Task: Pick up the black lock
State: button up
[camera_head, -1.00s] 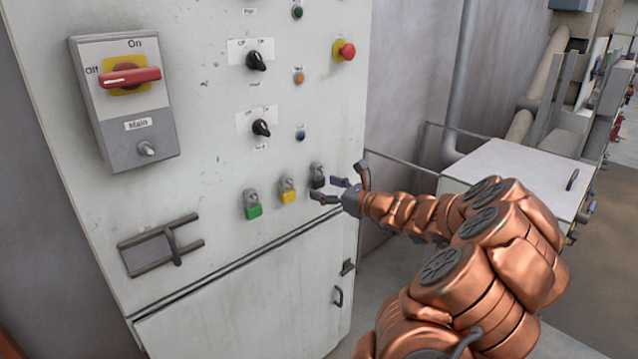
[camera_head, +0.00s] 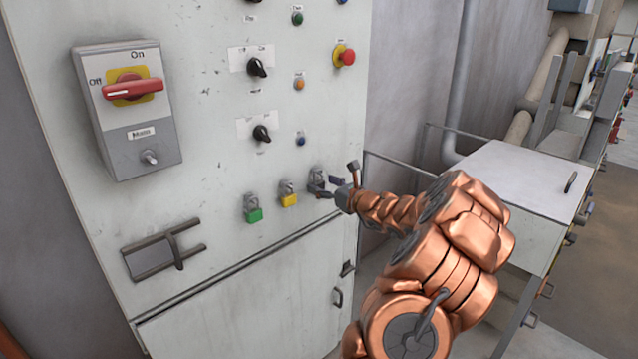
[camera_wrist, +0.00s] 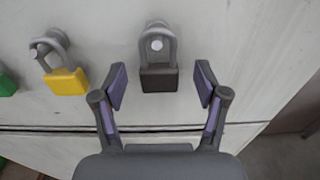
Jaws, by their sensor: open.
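The black lock (camera_wrist: 159,79) hangs by its grey shackle from a peg on the cabinet front, in the middle of the wrist view. My gripper (camera_wrist: 160,85) is open, with one finger on each side of the lock and a gap on both sides. In the head view my gripper (camera_head: 329,187) is right at the black lock (camera_head: 317,182), which its fingers partly cover. No contact shows.
A yellow lock (camera_head: 289,200) and a green lock (camera_head: 254,215) hang to the left of the black one. The cabinet (camera_head: 215,185) also carries a red main switch (camera_head: 132,89), knobs and buttons. A grey box (camera_head: 510,180) stands at the right.

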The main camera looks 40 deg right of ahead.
jog(key=shift+w, duration=0.1)
jog(key=c, duration=1.2)
jog(key=shift+c, duration=0.2)
jog(key=shift+r+b, duration=0.35)
jog(key=shift+r, duration=0.45)
jog(key=s+b, duration=0.3)
jog(key=s, duration=1.5)
jog(key=shift+a, duration=0.2)
